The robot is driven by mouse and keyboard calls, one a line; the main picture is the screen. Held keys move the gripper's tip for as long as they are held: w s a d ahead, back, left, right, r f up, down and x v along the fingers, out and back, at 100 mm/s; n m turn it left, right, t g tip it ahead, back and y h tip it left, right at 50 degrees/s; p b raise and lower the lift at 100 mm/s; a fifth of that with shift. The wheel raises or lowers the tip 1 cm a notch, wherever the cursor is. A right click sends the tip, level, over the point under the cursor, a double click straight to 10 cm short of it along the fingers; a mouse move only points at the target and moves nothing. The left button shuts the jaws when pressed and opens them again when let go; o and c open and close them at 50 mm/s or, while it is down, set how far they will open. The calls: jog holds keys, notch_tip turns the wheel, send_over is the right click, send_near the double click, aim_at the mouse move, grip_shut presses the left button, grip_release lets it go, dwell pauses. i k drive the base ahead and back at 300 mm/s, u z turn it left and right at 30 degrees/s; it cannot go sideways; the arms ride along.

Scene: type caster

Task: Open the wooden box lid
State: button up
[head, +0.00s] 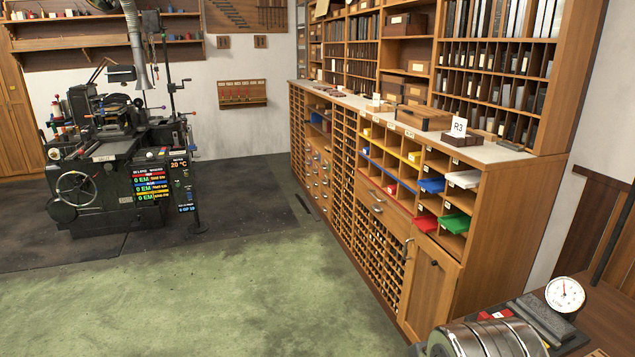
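A low, flat wooden box (424,119) sits on the pale counter top (345,97) of the long wooden cabinet, right of centre. Its top looks closed, but at this distance I cannot make out a lid seam or latch. Other brown boxes (405,24) stand on the shelves behind. I cannot tell for certain which box the task names. My gripper is not in view.
The cabinet (510,225) has drawers, coloured bins and a door below. A black machine (115,150) stands at the left. At the lower right, a brown table (610,320) bears a dial gauge (565,295) near a ribbed metal cylinder (490,340). The green floor (240,290) is clear.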

aim_at(423, 111)
jog(key=i, duration=3.5)
jog(key=u, duration=1.2)
